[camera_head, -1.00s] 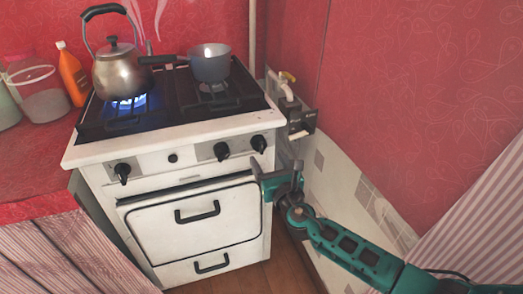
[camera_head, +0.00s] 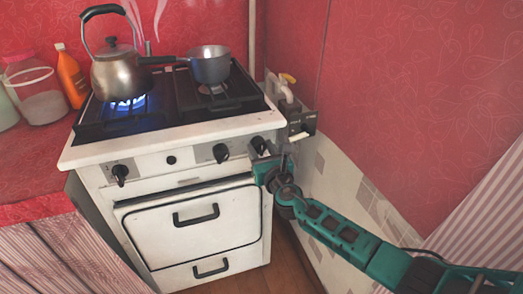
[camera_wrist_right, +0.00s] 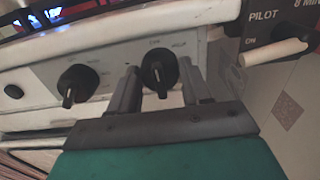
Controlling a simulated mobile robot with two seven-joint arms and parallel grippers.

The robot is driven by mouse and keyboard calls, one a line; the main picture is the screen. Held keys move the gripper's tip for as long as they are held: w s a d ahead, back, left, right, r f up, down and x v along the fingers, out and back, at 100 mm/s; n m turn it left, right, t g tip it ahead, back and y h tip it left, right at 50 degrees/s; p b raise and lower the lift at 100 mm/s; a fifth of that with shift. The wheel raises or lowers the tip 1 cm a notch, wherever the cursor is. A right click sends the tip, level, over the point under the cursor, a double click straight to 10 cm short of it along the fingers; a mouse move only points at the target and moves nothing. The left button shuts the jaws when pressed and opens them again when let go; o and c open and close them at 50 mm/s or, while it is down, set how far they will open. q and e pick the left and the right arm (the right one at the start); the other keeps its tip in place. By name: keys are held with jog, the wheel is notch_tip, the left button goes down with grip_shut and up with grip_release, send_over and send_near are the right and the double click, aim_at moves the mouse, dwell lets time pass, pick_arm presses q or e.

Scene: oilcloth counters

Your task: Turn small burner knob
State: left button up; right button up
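The white stove (camera_head: 190,200) has black knobs along its front panel. The rightmost knob (camera_head: 259,144) is partly hidden by my right gripper (camera_head: 267,158) in the head view. In the right wrist view this knob (camera_wrist_right: 159,68) sits between the two fingers of the gripper (camera_wrist_right: 148,85), which are open with gaps beside it. A second knob (camera_head: 221,153) is just left of it and also shows in the wrist view (camera_wrist_right: 78,83). Another knob (camera_head: 120,174) is at the panel's left. My left gripper is not in view.
A kettle (camera_head: 118,75) stands over a lit blue flame at the left, and a saucepan (camera_head: 210,66) sits at the back right. A valve box with a white handle (camera_head: 302,134) is close to the right of the gripper. An orange bottle (camera_head: 71,78) and jars stand left.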

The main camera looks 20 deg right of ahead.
jog(key=c, duration=0.6)
